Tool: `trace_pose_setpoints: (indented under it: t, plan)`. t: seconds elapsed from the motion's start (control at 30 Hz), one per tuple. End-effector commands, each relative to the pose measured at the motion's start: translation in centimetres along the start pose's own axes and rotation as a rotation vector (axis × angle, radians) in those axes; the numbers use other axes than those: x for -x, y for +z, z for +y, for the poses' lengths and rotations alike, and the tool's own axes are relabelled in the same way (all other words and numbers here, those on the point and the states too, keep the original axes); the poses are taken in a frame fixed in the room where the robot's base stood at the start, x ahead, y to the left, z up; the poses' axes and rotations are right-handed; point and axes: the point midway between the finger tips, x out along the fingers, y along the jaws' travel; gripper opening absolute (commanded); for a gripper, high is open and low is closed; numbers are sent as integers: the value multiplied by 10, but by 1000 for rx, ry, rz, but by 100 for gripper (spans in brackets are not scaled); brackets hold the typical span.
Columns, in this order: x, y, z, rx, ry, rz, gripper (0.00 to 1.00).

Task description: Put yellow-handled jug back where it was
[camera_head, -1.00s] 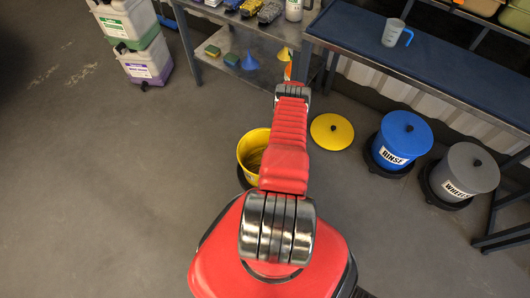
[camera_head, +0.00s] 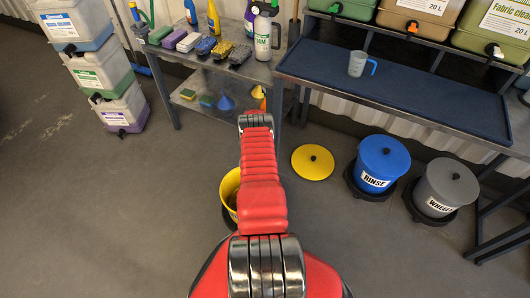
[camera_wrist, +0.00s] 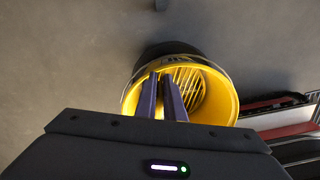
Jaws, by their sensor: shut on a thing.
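My gripper (camera_wrist: 160,77) shows in the wrist view as two dark fingers close together, pointing toward the yellow bucket. Yellow (camera_wrist: 160,98) shows between the fingers, and a clear, curved edge lies around the bucket's outline. I take this for the yellow-handled jug in my grip; its body is hard to make out. The yellow bucket (camera_head: 230,187) stands open on the floor, with a grate inside, partly hidden by my arm. In the head view my arm hides the gripper. A clear jug with a blue handle (camera_head: 357,64) stands on the blue bench mat (camera_head: 425,95).
The yellow lid (camera_head: 312,164) lies on the floor. The lidded blue RINSE bucket (camera_head: 381,160) and grey WHEELS bucket (camera_head: 446,186) stand to the right. Behind are a metal shelf (camera_head: 165,50) with brushes and bottles, and large containers (camera_head: 404,20) above the bench.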

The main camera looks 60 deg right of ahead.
Motion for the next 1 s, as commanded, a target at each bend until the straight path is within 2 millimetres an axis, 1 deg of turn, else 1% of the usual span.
trace_pose_setpoints:
  t: [0.03,0.1,0.17,0.2,0.37,0.4,0.47,0.5,0.57,0.6,0.73,0.87,1.0]
  plan:
    - [14,-16,16,-22,2,-1,0]
    - [30,-38,34,-67,2,0,0]
    - [44,-57,47,-108,1,2,0]
    - [53,-71,55,-134,1,2,0]
    - [90,-126,83,-243,0,4,0]
    - [99,-141,88,-268,-1,5,0]
    - [113,-163,96,-310,-1,5,0]
    - [122,-178,100,-335,-2,5,0]
    - [136,-201,105,-377,-1,6,0]
    - [145,-216,108,-402,-2,6,0]
    - [175,-266,112,-490,-4,7,0]
    - [204,-316,110,-578,-6,7,0]
    - [234,-369,102,-673,-8,7,0]
